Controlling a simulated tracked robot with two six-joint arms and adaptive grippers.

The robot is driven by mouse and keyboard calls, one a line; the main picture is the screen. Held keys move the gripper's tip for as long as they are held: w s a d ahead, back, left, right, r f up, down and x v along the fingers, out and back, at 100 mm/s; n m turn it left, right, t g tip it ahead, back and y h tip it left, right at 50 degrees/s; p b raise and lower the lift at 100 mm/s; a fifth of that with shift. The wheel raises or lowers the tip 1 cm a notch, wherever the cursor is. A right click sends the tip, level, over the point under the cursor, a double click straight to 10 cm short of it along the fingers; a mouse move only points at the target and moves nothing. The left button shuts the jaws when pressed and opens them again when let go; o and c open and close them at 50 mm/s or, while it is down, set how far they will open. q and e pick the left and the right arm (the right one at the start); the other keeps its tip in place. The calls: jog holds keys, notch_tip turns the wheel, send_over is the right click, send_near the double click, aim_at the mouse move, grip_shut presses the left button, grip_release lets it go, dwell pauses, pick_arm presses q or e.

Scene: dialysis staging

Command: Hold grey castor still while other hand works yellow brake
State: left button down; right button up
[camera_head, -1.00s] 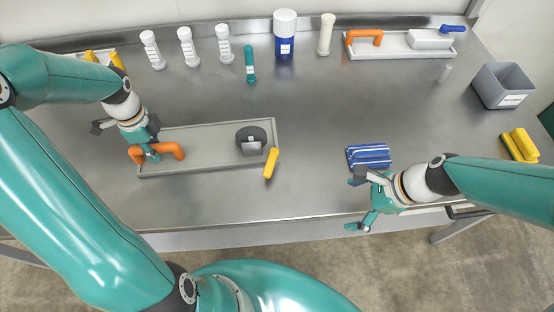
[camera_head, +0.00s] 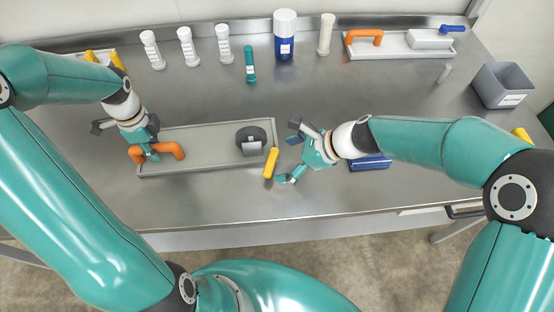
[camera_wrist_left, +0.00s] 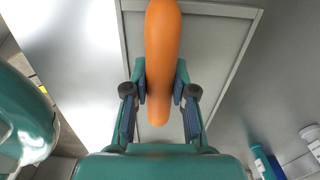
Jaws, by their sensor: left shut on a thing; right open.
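The grey castor (camera_head: 250,138) sits at the right end of a grey tray (camera_head: 205,140) on the steel table. The yellow brake lever (camera_head: 271,162) sticks out past the tray's right front corner, pointing toward the front. My left gripper (camera_head: 148,150) is shut on the orange handle (camera_head: 170,150) at the tray's left end. The orange handle (camera_wrist_left: 162,60) shows between its fingers in the left wrist view. My right gripper (camera_head: 287,160) is open and empty, just right of the yellow brake lever, its fingers facing it and apart from it.
A blue item (camera_head: 370,162) lies partly hidden under my right forearm. White bottles (camera_head: 187,46), a teal tube (camera_head: 250,66) and a blue jar (camera_head: 285,38) stand at the back. A second tray (camera_head: 400,46) with an orange handle is at the back right, near a grey bin (camera_head: 502,86).

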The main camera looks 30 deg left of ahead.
aim_at(274, 164)
jog(key=shift+x, duration=1.6)
jog(key=shift+s, duration=0.15)
jog(key=c, duration=1.5)
